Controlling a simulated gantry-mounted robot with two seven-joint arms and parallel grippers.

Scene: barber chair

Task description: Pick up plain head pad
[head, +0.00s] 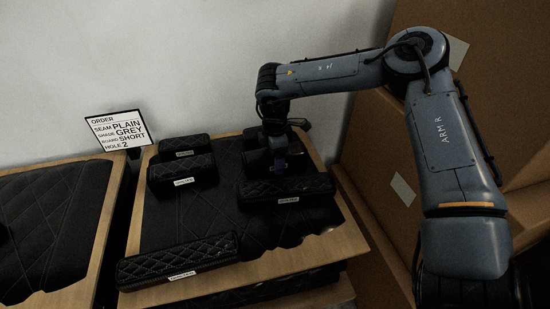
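Several black head pads with small white labels lie on a wood-edged, black quilted board. Long pads with diamond stitching lie at the front (178,257) and at the right (287,186). Another dark pad (256,160) is at the back right, partly hidden by my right gripper (281,165). That gripper points down over it; its finger gap and contact are too dark to tell. My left gripper is out of view.
An order card (118,130) stands behind the board's left side, reading seam plain, shade grey, guard short, hole 2. A second black quilted board (55,220) is at the left. Brown cardboard boxes (480,80) rise at the right, close to my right arm.

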